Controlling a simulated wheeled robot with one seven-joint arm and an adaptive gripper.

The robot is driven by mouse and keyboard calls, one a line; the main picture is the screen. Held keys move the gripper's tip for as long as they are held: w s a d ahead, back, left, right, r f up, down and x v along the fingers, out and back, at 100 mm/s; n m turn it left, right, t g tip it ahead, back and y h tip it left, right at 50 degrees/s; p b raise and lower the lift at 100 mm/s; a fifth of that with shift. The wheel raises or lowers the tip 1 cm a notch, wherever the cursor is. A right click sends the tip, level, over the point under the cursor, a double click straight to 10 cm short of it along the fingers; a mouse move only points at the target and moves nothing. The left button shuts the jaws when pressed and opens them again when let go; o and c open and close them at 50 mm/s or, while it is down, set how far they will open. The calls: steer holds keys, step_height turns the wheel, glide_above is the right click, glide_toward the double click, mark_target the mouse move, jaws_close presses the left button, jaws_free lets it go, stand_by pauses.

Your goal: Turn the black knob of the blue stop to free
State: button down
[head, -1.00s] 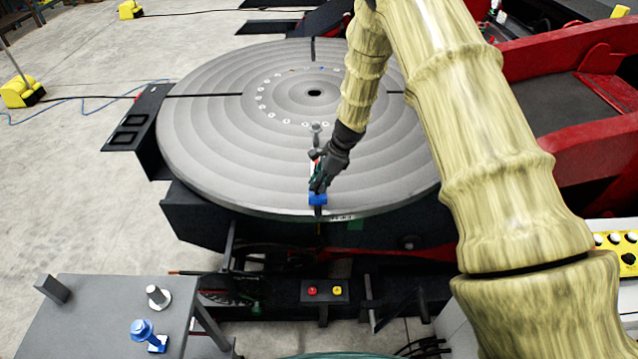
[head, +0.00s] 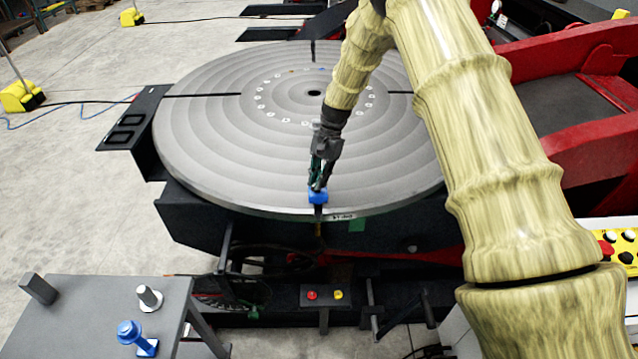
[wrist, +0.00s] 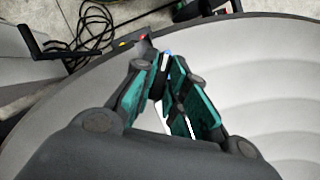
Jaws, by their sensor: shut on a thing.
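The blue stop (head: 318,197) sits at the near rim of the round grey turntable (head: 230,150). My gripper (head: 317,184) reaches down to it from above, its green-padded fingers at the top of the stop. In the wrist view the fingers (wrist: 166,88) close around a dark piece, which I take to be the black knob (wrist: 156,86). A small patch of blue (wrist: 167,54) shows just beyond the fingertips. The fingers hide most of the knob, and I cannot read which way it points.
A grey bench (head: 75,315) at the lower left holds a blue-headed piece (head: 130,332) and a silver bolt (head: 149,297). A button box (head: 325,296) with a red and a yellow button stands below the rim. The turntable's left side is clear.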

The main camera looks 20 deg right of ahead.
steer(key=n+g+h+b, duration=0.1)
steer(key=n, duration=0.2)
steer(key=shift+a+f+n+b, duration=0.1)
steer(key=shift+n+b, duration=0.2)
steer(key=shift+n, duration=0.1)
steer(key=shift+w+n+g+h+b, duration=0.1)
steer(key=shift+n+g+h+b, duration=0.4)
steer(key=shift+n, duration=1.2)
steer(key=shift+n+t+h, duration=0.3)
steer(key=c, duration=1.4)
jaws_free()
steer(key=shift+c, duration=0.2)
steer(key=v, duration=1.2)
